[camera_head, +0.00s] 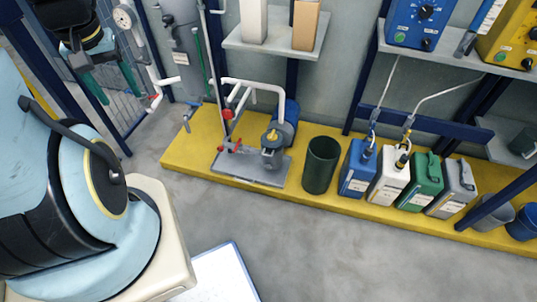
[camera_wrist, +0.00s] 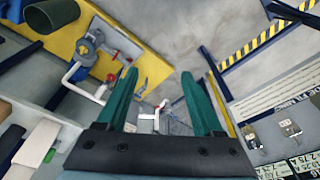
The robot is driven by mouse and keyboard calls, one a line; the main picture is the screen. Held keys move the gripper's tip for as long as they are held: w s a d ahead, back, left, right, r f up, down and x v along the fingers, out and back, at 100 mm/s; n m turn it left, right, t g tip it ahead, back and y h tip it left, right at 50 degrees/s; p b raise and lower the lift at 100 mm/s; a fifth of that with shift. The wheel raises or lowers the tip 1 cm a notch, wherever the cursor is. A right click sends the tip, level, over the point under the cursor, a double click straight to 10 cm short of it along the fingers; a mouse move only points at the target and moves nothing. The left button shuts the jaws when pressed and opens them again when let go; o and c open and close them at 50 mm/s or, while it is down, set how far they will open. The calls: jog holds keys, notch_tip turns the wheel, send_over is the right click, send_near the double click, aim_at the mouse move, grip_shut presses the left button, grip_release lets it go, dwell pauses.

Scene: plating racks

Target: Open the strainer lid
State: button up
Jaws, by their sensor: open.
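My gripper (camera_head: 120,94) hangs at the upper left in the head view, its green fingers apart and nothing between them. The fingers also show open in the wrist view (camera_wrist: 158,75). A grey pump unit (camera_head: 270,150) with a yellow round part and a blue motor stands on a grey base plate on the yellow platform; it shows at the upper left in the wrist view (camera_wrist: 88,47). A tall grey cylinder (camera_head: 183,60) with a pale label stands behind, right of my gripper. I cannot tell which part is the strainer lid. My gripper is apart from both.
White pipes (camera_head: 255,84) with red handles rise beside the pump. A dark green bin (camera_head: 321,165) and several canisters, including a blue one (camera_head: 357,168), line the yellow platform (camera_head: 190,160). Shelves and blue posts stand behind.

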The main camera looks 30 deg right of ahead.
jog(key=shift+o, duration=0.8)
jog(key=w+d+f+t+b, duration=0.1)
jog(key=w+d+f+b, duration=0.1)
jog(key=f+b, duration=0.2)
jog(key=w+d+f+m+t+h+b, duration=0.1)
jog(key=w+d+f+b, duration=0.2)
jog(key=f+b, duration=0.2)
jog(key=w+d+f+m+t+b, duration=0.1)
jog(key=f+b, duration=0.3)
jog(key=f, duration=0.5)
jog(key=shift+w+d, duration=0.75)
jog(key=shift+w, duration=0.15)
jog(key=m+t+h+b, duration=0.5)
jog(key=t+h+b, duration=0.45)
jog(key=b, duration=3.15)
send_near(266, 155)
jog(key=shift+g+h, duration=0.65)
jog(key=shift+h, duration=0.1)
jog(key=shift+w+a+f+b+x, duration=0.1)
jog(key=shift+b+x, duration=0.65)
jog(key=shift+x, duration=0.95)
jog(key=shift+w+a+f+b+x, duration=0.15)
jog(key=shift+b+x, duration=0.55)
jog(key=shift+x, duration=1)
jog(key=shift+w+a+b+x, duration=0.1)
jog(key=shift+b+x, duration=0.65)
jog(key=shift+x, duration=0.95)
jog(key=shift+c, duration=0.3)
jog(key=shift+w+a, duration=0.1)
grip_shut()
